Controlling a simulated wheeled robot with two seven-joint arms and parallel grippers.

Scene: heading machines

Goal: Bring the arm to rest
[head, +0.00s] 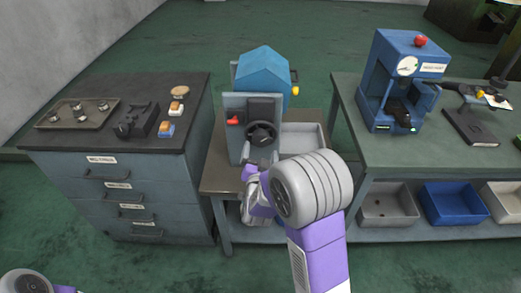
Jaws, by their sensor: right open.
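My right arm comes up from the bottom middle, its large grey joint in front of the middle bench. My right gripper (256,170) is beyond that joint, just in front of the blue and grey machine (240,119). Its jaws are open and look small here; I see nothing held. I cannot tell whether the fingers touch the machine's front. My left arm shows only as a grey joint at the bottom left corner, and its gripper is out of view.
A drawer cabinet (110,198) stands left, with a tray (78,114) and a dark vise-like block (137,120) on top. A grey bin (303,137) sits right of the machine. The right bench (375,160) carries a blue press (401,75). The green floor in front is clear.

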